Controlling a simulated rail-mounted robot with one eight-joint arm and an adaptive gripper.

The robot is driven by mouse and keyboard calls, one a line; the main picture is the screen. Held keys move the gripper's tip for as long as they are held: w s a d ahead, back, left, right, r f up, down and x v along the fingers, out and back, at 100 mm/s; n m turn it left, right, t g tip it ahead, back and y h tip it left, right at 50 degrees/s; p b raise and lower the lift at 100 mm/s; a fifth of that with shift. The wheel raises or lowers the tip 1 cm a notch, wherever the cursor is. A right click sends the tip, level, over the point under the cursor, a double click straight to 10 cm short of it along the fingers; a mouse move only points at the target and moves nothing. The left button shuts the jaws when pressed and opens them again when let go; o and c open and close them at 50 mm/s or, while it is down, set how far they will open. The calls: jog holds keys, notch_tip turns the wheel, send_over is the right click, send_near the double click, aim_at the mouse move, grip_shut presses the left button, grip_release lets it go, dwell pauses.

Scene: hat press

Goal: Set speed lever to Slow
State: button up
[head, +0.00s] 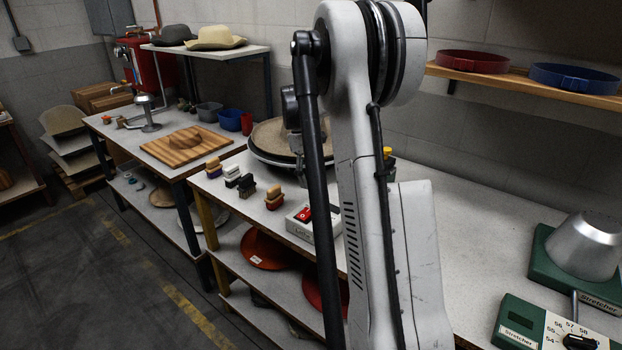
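I cannot make out a speed lever or a "Slow" mark. A white control box (319,226) with a red switch (304,214) sits at the front edge of the long table, partly behind my arm. Behind it is a round dark-rimmed machine (262,154) with a tan disc on top, also partly hidden by my arm. At the lower right a green and white Stretcher control box (519,318) has a numbered dial with a black knob (578,342), cut off by the frame edge. My arm fills the middle of the head view; my gripper does not show.
Several brushes (232,176) stand left of the white box. A metal dome on a green base (587,248) stands at the right. A shelf (530,82) above holds red and blue bands. The table between my arm and the Stretcher is clear. A wooden board (180,148) lies on the left table.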

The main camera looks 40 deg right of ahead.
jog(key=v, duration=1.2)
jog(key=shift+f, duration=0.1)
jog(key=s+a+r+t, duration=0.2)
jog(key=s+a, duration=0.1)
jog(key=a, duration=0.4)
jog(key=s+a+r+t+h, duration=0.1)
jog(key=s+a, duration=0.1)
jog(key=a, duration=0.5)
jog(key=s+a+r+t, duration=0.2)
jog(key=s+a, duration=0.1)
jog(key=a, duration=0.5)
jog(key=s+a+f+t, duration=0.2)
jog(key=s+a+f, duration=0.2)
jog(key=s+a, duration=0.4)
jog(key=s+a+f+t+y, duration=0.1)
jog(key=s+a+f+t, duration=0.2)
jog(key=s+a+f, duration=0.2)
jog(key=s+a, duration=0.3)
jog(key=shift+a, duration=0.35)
